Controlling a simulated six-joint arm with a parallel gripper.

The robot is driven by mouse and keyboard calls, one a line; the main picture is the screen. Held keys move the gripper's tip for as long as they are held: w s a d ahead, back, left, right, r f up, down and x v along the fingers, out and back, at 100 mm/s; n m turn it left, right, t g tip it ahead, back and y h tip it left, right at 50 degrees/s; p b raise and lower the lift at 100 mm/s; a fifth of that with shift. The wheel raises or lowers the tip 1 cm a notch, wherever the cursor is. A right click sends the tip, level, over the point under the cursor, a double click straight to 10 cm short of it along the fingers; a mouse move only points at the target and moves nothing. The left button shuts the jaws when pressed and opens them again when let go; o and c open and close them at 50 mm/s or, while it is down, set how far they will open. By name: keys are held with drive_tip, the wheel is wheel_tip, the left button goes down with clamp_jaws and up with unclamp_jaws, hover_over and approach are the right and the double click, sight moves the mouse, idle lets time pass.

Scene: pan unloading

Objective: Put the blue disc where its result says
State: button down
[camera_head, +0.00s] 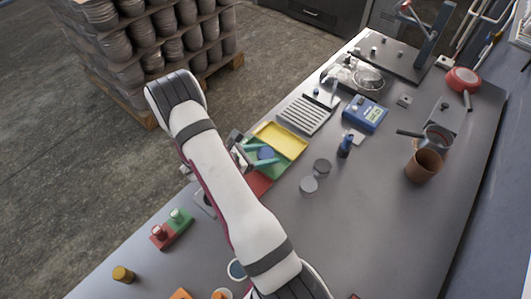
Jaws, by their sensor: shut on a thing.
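My gripper (264,154) reaches in from the lower part of the view, its teal fingers shut on the blue disc (266,153). The disc is over the middle of a row of coloured trays; I cannot tell its height above them. A yellow tray (284,137) lies behind it and looks empty. A red tray (259,184) lies in front, partly hidden by my arm. Something green shows between them, mostly covered by the gripper. A blue device with a small display (366,113) stands behind to the right; its reading is too small to make out.
Two grey discs (309,185) (322,167) and a dark blue upright piece (345,145) stand right of the trays. A ridged rack (305,114) lies behind. A brown cup (424,166) is at the right. Red and green blocks (171,229) are front left. The right front table is clear.

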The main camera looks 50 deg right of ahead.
drive_tip(key=shift+f, duration=0.1)
drive_tip(key=shift+f, duration=0.1)
drive_tip(key=shift+c, duration=0.7)
unclamp_jaws()
